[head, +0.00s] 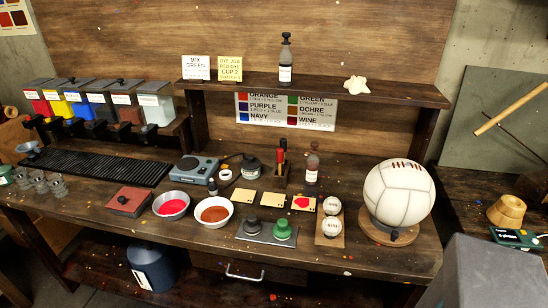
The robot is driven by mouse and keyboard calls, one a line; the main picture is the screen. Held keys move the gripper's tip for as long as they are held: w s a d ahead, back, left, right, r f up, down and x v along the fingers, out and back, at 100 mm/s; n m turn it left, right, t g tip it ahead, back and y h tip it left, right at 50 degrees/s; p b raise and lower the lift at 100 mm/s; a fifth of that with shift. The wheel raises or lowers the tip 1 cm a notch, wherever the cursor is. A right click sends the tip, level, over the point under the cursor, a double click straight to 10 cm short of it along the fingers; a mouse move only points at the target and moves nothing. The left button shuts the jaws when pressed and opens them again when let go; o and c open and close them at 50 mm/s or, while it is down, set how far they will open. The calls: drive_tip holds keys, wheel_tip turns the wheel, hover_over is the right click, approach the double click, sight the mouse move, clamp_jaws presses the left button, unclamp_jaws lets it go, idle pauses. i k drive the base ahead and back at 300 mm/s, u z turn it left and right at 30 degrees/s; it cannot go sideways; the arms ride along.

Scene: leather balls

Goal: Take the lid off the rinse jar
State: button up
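No label reading rinse jar is legible, so I cannot tell for sure which vessel it is. A small dark jar (250,167) with a pale label and a dark top stands on the bench behind the white bowl, right of the blue-grey scale (193,168). A clear, pale bin (156,105) with a dark-knobbed lid on it stands at the right end of the row of colour bins. A large dark blue container (150,266) with a capped top stands below the bench.
A bottle (312,168) and a dark tool holder (281,176) stand right of the small jar. A large white ball (399,192) fills the bench's right end.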

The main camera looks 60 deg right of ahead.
sight(251, 163)
drive_tip(key=i, duration=1)
drive_tip(key=z, duration=0.2)
